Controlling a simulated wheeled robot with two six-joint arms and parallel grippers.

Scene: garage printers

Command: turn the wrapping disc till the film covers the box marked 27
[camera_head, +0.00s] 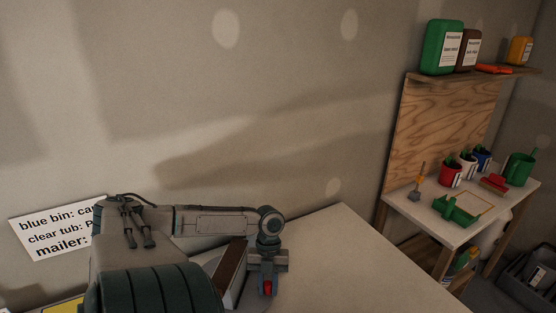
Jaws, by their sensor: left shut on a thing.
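My left arm comes in from the left over a pale table (350,255). Its gripper (267,286) points down near the table's left part and is shut on a small red piece, of which only a bit shows between the fingers. What the red piece belongs to is hidden. Just left of the gripper, partly behind my arm, is a white box-like thing with a dark brown top (231,269); no number shows on it. My right gripper is not in view.
A wall sign (55,228) with partly covered text hangs at left. A potting bench (430,213) with pots, a green tray and a watering can stands at right, under a shelf (470,74) of bottles. The pale table's right part is bare.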

